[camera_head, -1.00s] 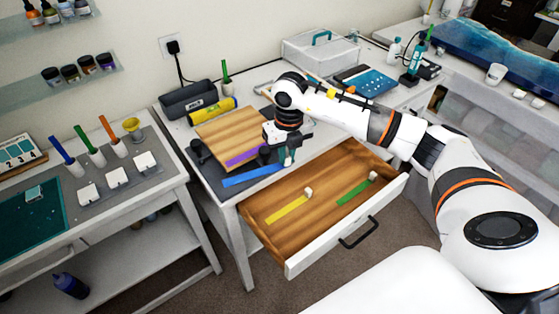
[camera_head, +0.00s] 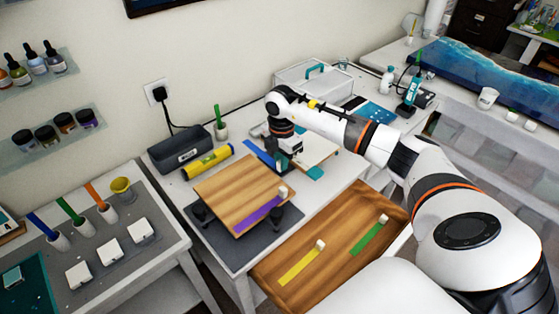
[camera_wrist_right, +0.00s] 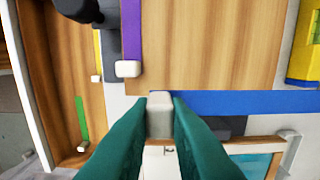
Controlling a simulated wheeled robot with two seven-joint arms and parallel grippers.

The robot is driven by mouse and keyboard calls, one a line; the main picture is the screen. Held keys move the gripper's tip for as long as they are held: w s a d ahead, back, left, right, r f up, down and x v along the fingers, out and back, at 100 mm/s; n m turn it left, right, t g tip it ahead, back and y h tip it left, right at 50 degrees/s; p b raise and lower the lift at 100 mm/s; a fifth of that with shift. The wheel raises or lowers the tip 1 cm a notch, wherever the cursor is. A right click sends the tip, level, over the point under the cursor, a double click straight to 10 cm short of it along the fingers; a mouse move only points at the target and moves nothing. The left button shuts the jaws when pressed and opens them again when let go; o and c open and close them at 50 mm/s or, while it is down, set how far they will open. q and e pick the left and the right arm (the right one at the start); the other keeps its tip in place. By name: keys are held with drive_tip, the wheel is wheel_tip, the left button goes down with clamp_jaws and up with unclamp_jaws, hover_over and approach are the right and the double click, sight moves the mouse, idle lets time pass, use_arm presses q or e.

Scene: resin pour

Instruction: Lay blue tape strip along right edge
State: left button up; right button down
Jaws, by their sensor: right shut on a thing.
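The blue tape strip (camera_head: 257,151) extends beside the board's right edge in the head view. In the wrist view the blue strip (camera_wrist_right: 255,102) runs along the board's edge (camera_wrist_right: 215,45); whether it touches cannot be told. My right gripper (camera_head: 286,165) is shut on the strip's white end block (camera_wrist_right: 160,115), between its teal fingers, and partly hides that end in the head view. My left gripper is not in view.
A yellow roll (camera_head: 208,161) and a dark grey box (camera_head: 180,150) stand behind the board. A clear case (camera_head: 312,80) stands at the back.

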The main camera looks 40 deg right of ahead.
drive_tip(key=shift+s, duration=0.35)
drive_tip(key=shift+s+f+b, duration=0.45)
drive_tip(key=shift+f+b, duration=0.35)
drive_tip(key=shift+b, duration=0.15)
drive_tip(key=shift+w+f+b, duration=0.15)
drive_tip(key=shift+f+b, duration=0.2)
drive_tip(key=shift+f, duration=0.2)
drive_tip(key=shift+w+f+b, duration=0.15)
drive_tip(key=shift+f+b, duration=0.15)
drive_tip(key=shift+f, duration=0.2)
drive_tip(key=shift+f+b, duration=0.5)
drive_tip(key=shift+f, duration=0.6)
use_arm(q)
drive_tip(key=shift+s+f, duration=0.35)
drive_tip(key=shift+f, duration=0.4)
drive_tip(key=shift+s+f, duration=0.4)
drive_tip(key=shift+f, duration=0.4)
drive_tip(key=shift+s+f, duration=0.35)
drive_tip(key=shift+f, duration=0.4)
